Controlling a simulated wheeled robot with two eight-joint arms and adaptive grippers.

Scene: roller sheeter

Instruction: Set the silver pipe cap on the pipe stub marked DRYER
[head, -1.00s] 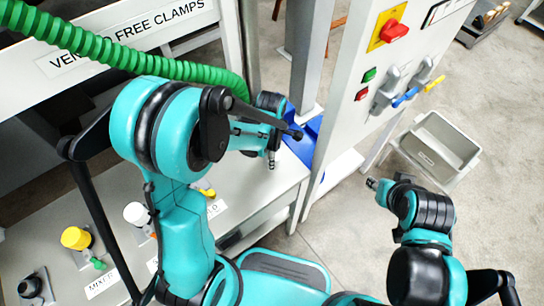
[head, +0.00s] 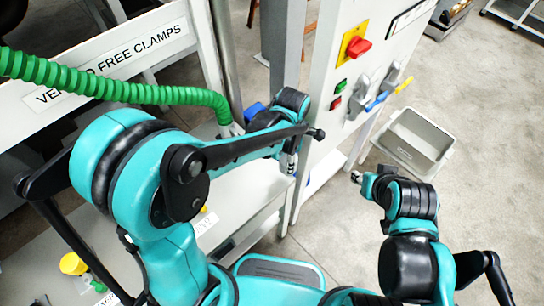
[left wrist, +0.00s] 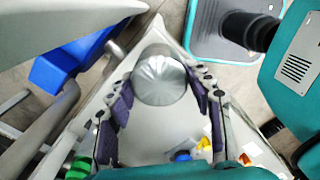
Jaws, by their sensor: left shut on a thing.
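The silver pipe cap (left wrist: 159,80) is a round, shiny metal piece between the two dark-padded fingers of my left gripper (left wrist: 160,92), which is shut on it. In the head view my left gripper (head: 289,162) is over the right end of the grey bench, beside the white cabinet; the cap is hard to make out there. No label reading DRYER is legible, so I cannot tell which stub is marked so. My right gripper (head: 357,178) is over the open floor, away from the bench; its fingers are too small to judge.
A yellow-topped fitting (head: 73,264) stands on the bench at lower left. A green hose (head: 120,92) hangs along the panel labelled for free clamps. The white cabinet (head: 345,85) with a red switch rises at the right of the bench. A grey bin (head: 418,138) stands on the floor.

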